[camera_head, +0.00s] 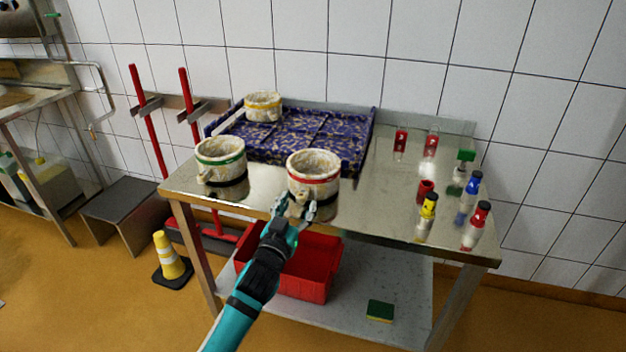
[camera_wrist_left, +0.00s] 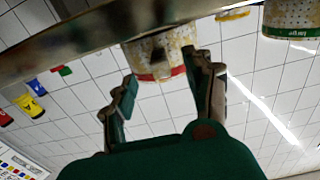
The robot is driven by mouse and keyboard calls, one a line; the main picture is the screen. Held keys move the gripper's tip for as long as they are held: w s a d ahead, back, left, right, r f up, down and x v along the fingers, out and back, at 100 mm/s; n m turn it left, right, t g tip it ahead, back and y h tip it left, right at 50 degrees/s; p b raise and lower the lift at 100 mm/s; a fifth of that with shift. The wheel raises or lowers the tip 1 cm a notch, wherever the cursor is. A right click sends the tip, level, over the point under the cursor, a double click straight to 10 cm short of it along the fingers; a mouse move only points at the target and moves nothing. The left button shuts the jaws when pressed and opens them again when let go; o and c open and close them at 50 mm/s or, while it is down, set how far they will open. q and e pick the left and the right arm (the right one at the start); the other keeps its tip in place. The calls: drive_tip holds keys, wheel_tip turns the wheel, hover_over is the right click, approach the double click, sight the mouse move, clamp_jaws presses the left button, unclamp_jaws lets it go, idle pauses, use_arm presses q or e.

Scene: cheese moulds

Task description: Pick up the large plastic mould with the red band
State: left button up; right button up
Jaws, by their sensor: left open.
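The large mould with the red band (camera_head: 314,166) is a cream, speckled pot standing upright near the front edge of the steel table. It also shows in the left wrist view (camera_wrist_left: 160,52), ahead of my gripper and upside down in the picture. My left gripper (camera_head: 296,208) is open in front of the mould, at the table's front edge and low on its near side. In the left wrist view its two fingers (camera_wrist_left: 165,88) point toward the mould, one on each side of it in the picture, with nothing held. My right gripper is not in view.
Several small bottles (camera_head: 472,182) stand at right. A red crate (camera_head: 305,265) is on the lower shelf.

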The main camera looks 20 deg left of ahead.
sight(299, 200)
use_arm(q)
drive_tip(key=w, duration=0.4)
drive_tip(key=shift+w+r, duration=0.15)
drive_tip(key=shift+w, duration=0.25)
clamp_jaws()
